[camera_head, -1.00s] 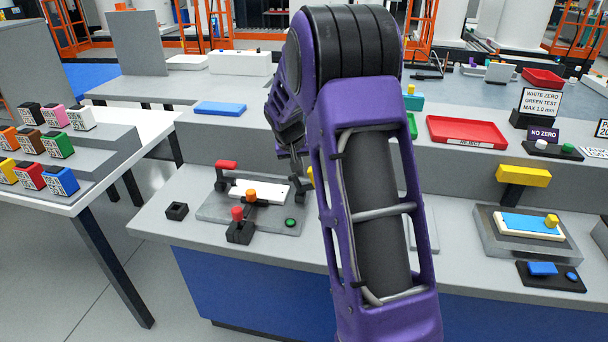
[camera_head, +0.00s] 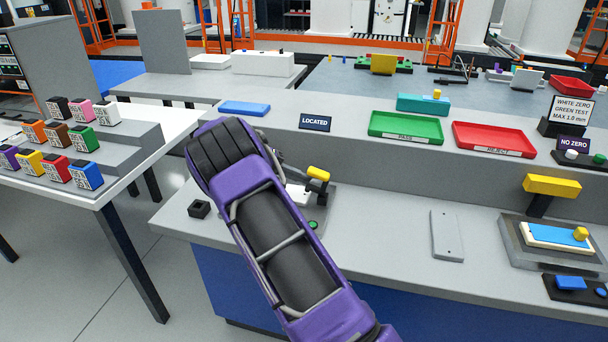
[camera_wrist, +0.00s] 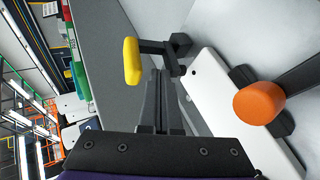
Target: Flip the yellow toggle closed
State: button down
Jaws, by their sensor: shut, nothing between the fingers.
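The yellow toggle (camera_head: 318,173) stands at the back right of the clamping fixture, its handle sticking out from a dark arm. In the wrist view the yellow toggle (camera_wrist: 132,62) is just left of my fingertips. My gripper (camera_wrist: 160,76) is shut and empty, its fingers pointing at the toggle's dark arm; I cannot tell whether they touch it. A white plate (camera_wrist: 212,100) lies in the fixture, with an orange-knobbed toggle (camera_wrist: 258,103) above it.
A green button (camera_head: 313,225) sits at the fixture's front right. A small black block (camera_head: 199,209) lies on the bench to the left. A loose grey plate (camera_head: 447,235) lies to the right. The "LOCATED" sign (camera_head: 315,123) and green tray (camera_head: 405,127) stand on the raised shelf behind.

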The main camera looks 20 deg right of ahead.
jog(key=shift+w+a+f+g+h+b, duration=0.1)
jog(key=shift+a+f+g+h+b, duration=0.1)
jog(key=shift+f+h, duration=0.15)
jog(key=shift+w+a+f+g+h+b, duration=0.1)
jog(key=shift+f+g+h+b, duration=0.1)
jog(key=shift+f+h, duration=0.1)
jog(key=shift+f, duration=0.1)
jog(key=shift+a+f, duration=0.15)
jog(key=shift+f, duration=0.15)
jog(key=shift+a, duration=0.15)
